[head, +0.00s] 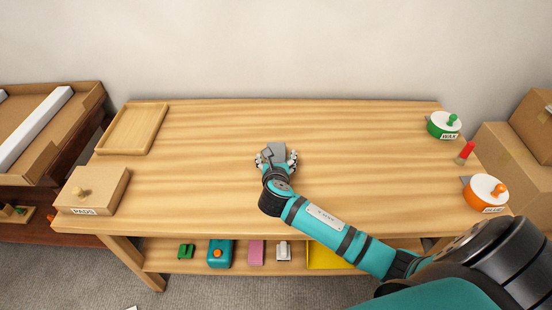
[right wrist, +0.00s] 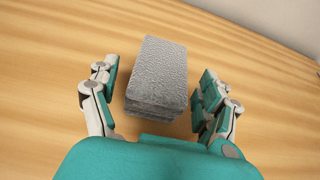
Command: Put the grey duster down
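The grey duster (right wrist: 158,72) is a textured grey block. In the right wrist view it stands between the two spread fingers of my right gripper (right wrist: 160,95), with wood visible on both sides of it, so the fingers do not touch it. In the head view the duster (head: 277,149) shows near the middle of the wooden table (head: 330,135), just beyond my right gripper (head: 278,160). The duster appears to rest on the tabletop. My left gripper is in neither view.
An empty wooden tray (head: 133,129) and a cardboard box labelled PADS (head: 92,190) are at the table's left. The table's middle is otherwise clear.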

